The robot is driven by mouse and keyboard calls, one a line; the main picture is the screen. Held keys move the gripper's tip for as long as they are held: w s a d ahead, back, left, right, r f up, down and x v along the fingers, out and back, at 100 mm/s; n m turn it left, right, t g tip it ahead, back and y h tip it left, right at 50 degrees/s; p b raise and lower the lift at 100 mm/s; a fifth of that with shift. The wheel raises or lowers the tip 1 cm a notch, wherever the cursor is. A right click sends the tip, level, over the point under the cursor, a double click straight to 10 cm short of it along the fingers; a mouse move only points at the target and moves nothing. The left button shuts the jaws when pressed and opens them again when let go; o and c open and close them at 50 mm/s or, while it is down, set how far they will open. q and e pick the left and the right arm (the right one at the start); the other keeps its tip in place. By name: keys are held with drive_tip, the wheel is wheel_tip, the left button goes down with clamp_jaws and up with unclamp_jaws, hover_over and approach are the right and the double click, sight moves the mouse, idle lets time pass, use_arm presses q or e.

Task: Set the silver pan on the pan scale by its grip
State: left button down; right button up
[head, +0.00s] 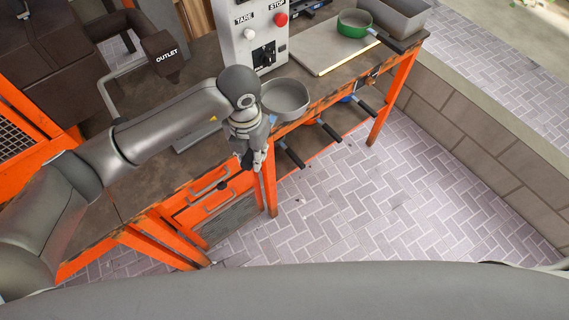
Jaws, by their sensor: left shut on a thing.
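The silver pan (286,98), a shallow round grey pan, is over the workbench near its front edge, just right of my left gripper. My left gripper (256,163) points down at the bench's front edge and is shut on the pan's grip, which is mostly hidden by the fingers and wrist. A flat grey plate (193,140), perhaps the pan scale, lies partly hidden behind my left forearm. A grey control box (250,50) marked TARE and STOP stands behind the pan. I cannot tell whether the pan touches the bench. My right gripper is not in view.
A green pan (354,22) and a light board (333,51) are on the right of the bench, with a grey bin (401,17) behind. Black handles (290,153) stick out below the front edge. A dark machine marked OUTLET (164,55) is at left. Paved floor in front is clear.

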use_arm(q)
drive_tip(key=s+d+f+n+p, duration=0.15)
drive_tip(key=d+n, duration=0.25)
drive_tip(key=n, duration=0.4)
drive_tip(key=d+f+n, duration=0.2)
drive_tip(key=d+n, duration=0.1)
drive_tip(key=n, duration=0.4)
drive_tip(key=w+a+b, duration=0.1)
drive_tip(key=w+a, duration=0.2)
drive_tip(key=a, duration=0.1)
drive_tip(key=w+a+f+b, duration=0.1)
drive_tip(key=w+a+b, duration=0.1)
drive_tip(key=w+a, duration=0.2)
drive_tip(key=w+a+b, duration=0.1)
drive_tip(key=w+a, duration=0.2)
drive_tip(key=a, duration=0.1)
drive_tip(key=shift+w+a+f+b, duration=0.2)
drive_tip(key=shift+w+f+b, duration=0.1)
drive_tip(key=shift+w+b, duration=0.1)
drive_tip(key=shift+f+b, duration=0.8)
drive_tip(key=shift+f, duration=0.4)
drive_tip(key=c, duration=1.2)
unclamp_jaws()
